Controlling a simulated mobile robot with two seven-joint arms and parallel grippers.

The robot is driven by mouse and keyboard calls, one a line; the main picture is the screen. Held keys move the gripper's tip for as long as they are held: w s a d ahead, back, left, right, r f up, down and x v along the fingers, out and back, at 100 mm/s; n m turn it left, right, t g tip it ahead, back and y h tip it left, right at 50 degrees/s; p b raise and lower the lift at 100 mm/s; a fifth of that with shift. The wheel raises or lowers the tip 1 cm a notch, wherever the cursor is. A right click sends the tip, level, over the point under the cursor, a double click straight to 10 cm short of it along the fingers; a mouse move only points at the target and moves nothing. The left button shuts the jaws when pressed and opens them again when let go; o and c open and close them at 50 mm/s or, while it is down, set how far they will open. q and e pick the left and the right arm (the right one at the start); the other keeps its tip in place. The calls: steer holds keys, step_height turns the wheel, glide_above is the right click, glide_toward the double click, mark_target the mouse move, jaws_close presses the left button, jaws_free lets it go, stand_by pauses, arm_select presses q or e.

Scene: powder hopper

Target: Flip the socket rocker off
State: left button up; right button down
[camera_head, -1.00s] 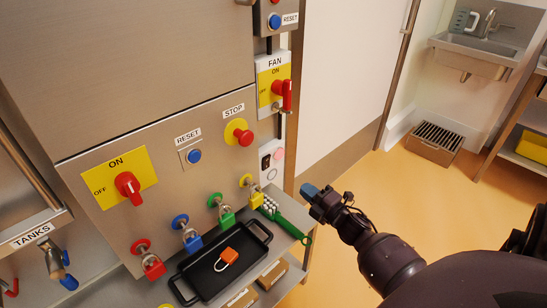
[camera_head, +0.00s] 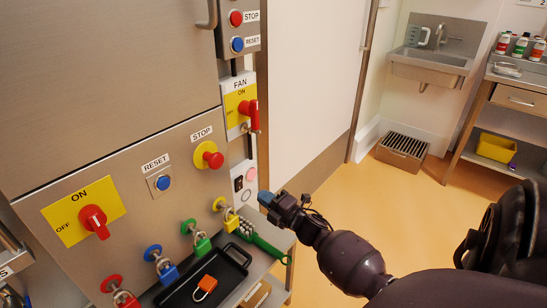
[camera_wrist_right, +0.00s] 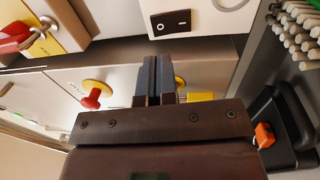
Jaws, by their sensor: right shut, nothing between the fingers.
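The socket rocker (camera_wrist_right: 170,22) is a small black switch on a white plate, at the top of the right wrist view. In the head view the rocker (camera_head: 238,183) shows small and dark on the white socket panel (camera_head: 243,193), below the fan switch. I cannot tell which way it is tipped. My right gripper (camera_head: 266,198) is shut and empty, just right of the panel and a little below the rocker. In the right wrist view its blue-grey fingertips (camera_wrist_right: 157,72) point toward the plate, apart from the rocker in the picture. My left gripper is not in view.
A red fan handle (camera_head: 252,112) sticks out above the socket panel. A yellow padlock (camera_head: 230,220), a green brush (camera_head: 262,240) and a black tray (camera_head: 205,285) lie close below. Open floor (camera_head: 350,210) is to the right.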

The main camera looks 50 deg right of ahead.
mark_target(241, 180)
steer(key=w, duration=0.4)
steer(key=w+b, duration=0.1)
steer(key=w, duration=0.1)
steer(key=shift+w+a+r, duration=0.2)
steer(key=shift+a+r, duration=0.05)
steer(key=shift+w+r, duration=0.1)
steer(key=shift+w, duration=0.35)
steer(key=shift+w+r, duration=0.1)
steer(key=shift+w+r, duration=0.1)
steer(key=shift+w, duration=0.1)
steer(key=shift+s, duration=0.15)
